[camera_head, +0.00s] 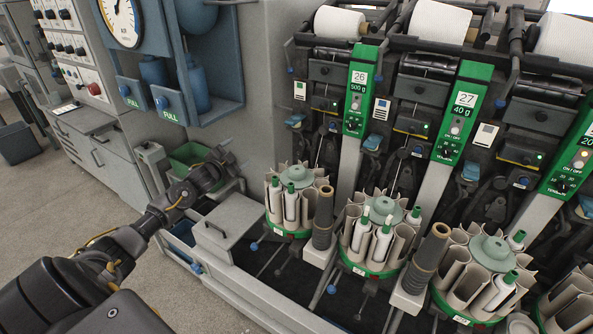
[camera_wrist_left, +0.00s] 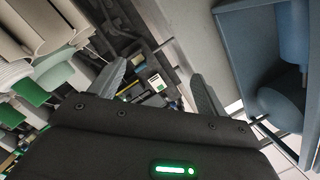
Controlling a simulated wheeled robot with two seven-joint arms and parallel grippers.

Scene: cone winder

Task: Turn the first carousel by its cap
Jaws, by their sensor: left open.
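The first carousel (camera_head: 293,215) is the leftmost round holder in the head view, with several beige tubes around it and white bobbins with green tips in some. Its cap (camera_head: 297,176) is a pale green disc with a knob on top. My left gripper (camera_head: 236,155) is open and empty, to the left of the carousel and a little above its cap, apart from it. In the left wrist view its two fingers (camera_wrist_left: 158,85) stand apart with nothing between them. Beige tubes and a green-tipped bobbin (camera_wrist_left: 30,90) show at the left of that view. My right gripper is not in view.
A second carousel (camera_head: 372,240) and a third (camera_head: 470,275) stand to the right. Brown posts (camera_head: 323,217) stand between them. Winder heads with green panels (camera_head: 360,90) rise behind. A grey box (camera_head: 222,222) lies below the gripper.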

